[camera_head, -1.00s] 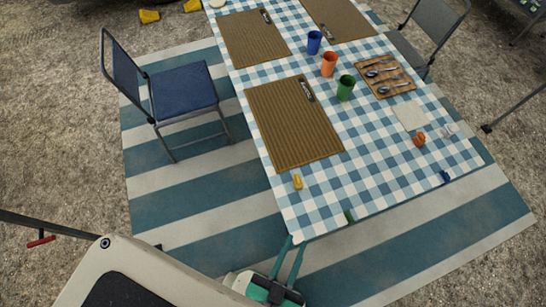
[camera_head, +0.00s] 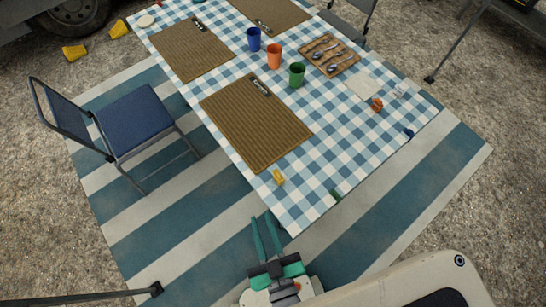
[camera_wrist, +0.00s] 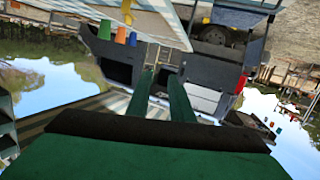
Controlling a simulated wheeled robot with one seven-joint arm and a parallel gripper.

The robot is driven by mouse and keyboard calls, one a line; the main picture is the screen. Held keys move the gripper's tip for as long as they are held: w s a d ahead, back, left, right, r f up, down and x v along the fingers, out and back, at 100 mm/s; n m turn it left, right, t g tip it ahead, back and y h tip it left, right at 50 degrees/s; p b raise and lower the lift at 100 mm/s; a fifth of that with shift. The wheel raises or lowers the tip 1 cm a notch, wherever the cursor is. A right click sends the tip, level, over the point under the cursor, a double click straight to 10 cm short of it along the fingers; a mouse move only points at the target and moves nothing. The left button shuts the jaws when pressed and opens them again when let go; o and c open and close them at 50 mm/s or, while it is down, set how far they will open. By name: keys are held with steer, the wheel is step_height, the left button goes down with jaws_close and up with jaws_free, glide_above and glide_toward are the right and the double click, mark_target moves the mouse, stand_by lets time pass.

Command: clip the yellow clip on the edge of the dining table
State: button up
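The yellow clip (camera_head: 278,177) lies on the blue-and-white checked cloth of the dining table (camera_head: 310,195), just off the near corner of a brown placemat and close to the table's left edge. My gripper (camera_head: 262,217) is empty, its two green fingers apart, just outside the table's near-left corner and short of the clip. In the wrist view, the fingers (camera_wrist: 166,75) also stand apart with nothing between them. A yellow thing at the top of that view (camera_wrist: 127,12) looks like the clip. A green clip (camera_head: 336,194) and a blue clip (camera_head: 408,132) sit at the table's near edge.
Brown placemats (camera_head: 256,123), blue, orange and green cups (camera_head: 296,75), a cutlery board (camera_head: 329,55), a napkin (camera_head: 364,87) and a small orange item (camera_head: 377,104) are on the table. A blue chair (camera_head: 137,120) stands left. The striped rug before the table is clear.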

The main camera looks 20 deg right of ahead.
steer(key=w+d+r+m+t+h, duration=0.15)
steer(key=w+d+r+h, duration=0.25)
steer(key=w+d+r, duration=0.55)
steer(key=w+d+r+m+t+h, duration=0.15)
steer(key=w+d+r+h, duration=0.25)
steer(key=w+d+r, duration=0.5)
steer(key=w+d+r+m+g+h, duration=0.3)
steer(key=d+r+m+g+h, duration=0.2)
steer(key=d+r+m+h, duration=0.55)
steer(key=s+d+m+g, duration=0.4)
steer(key=d+m+g, duration=0.3)
steer(key=d+m, duration=0.15)
steer(key=m+g+y, duration=0.7)
steer(key=m+y, duration=0.5)
steer(key=y, duration=0.7)
glide_toward(278, 174)
steer(key=shift+h, duration=0.25)
steer(key=shift+s+a+f, duration=0.1)
steer(key=shift+a+f, duration=0.05)
steer(key=shift+f, duration=4.1)
